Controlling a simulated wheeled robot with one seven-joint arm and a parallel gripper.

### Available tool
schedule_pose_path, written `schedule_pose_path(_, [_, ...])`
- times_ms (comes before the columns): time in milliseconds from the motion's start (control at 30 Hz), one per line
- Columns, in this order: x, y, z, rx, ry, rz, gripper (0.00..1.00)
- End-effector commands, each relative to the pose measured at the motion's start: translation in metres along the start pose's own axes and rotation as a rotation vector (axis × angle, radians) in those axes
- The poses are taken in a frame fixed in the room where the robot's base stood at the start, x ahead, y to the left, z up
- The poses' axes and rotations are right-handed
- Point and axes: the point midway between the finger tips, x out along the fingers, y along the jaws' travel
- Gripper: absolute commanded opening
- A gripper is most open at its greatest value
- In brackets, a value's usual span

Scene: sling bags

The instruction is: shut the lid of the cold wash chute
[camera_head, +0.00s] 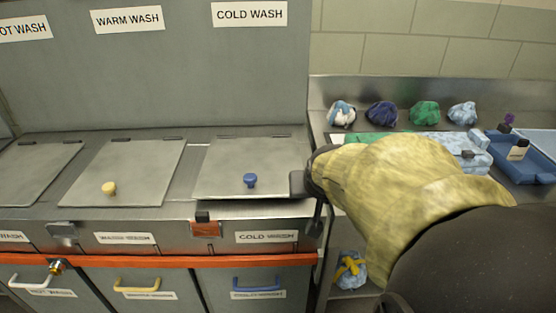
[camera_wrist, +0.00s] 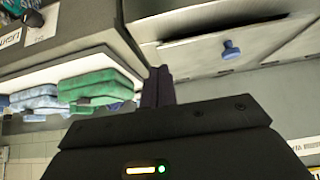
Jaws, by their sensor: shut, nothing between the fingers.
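The cold wash chute lid (camera_head: 225,170) is a grey metal panel with a blue knob (camera_head: 250,181), below the COLD WASH sign (camera_head: 249,13). It lies nearly flat; a dark line shows under its front edge, and I cannot tell whether it is fully down. The lid also shows in the wrist view (camera_wrist: 195,48), with its blue knob (camera_wrist: 231,50). My gripper (camera_head: 298,184) is shut and empty at the lid's right front corner; I cannot tell whether it touches. Its fingertips show dark in the wrist view (camera_wrist: 158,84). My arm hides part of the counter at right.
The warm wash lid (camera_head: 140,165) with a yellow knob lies to the left. An orange rail (camera_head: 180,261) runs along the front above the drawers. On the right counter are several cloth bundles (camera_head: 425,113), folded cloths and a blue tray (camera_head: 518,172).

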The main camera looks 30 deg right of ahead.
Motion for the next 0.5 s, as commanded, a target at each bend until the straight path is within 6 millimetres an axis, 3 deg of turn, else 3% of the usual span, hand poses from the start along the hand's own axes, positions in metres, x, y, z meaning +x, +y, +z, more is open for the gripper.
schedule_pose_path(167, [-0.0108,0.0002,0.0067,0.000,0.001,0.000,0.00])
schedule_pose_path(500, [-0.0109,-0.0013,0.0081,-0.003,-0.002,-0.002,0.00])
